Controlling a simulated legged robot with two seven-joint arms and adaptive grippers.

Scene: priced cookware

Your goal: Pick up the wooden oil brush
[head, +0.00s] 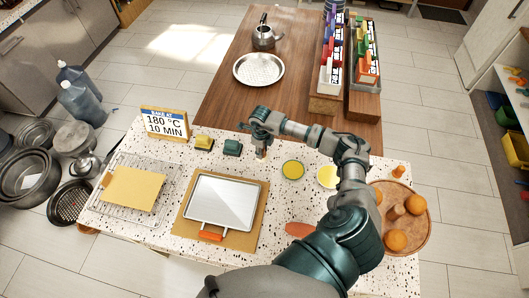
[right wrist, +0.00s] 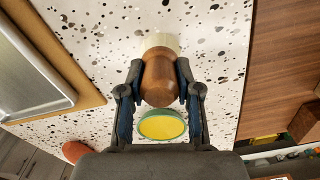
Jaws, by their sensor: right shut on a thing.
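The wooden oil brush (right wrist: 159,80) has a rounded brown wooden body and a pale end in the right wrist view. My right gripper (right wrist: 157,73) is shut around its wooden body, with one finger on each side. In the head view my right gripper (head: 262,140) is over the back part of the speckled counter, and only a small part of the brush (head: 261,153) shows below it. I cannot tell whether the brush touches the counter. My left gripper is not in view.
The speckled counter (head: 270,215) holds a metal tray (head: 222,202) on a board, a yellow sheet (head: 133,188) on a rack, a sign (head: 164,123), a yellow dish (head: 292,170) and a round tray (head: 420,240) with orange items. A wooden table (head: 225,105) stands behind.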

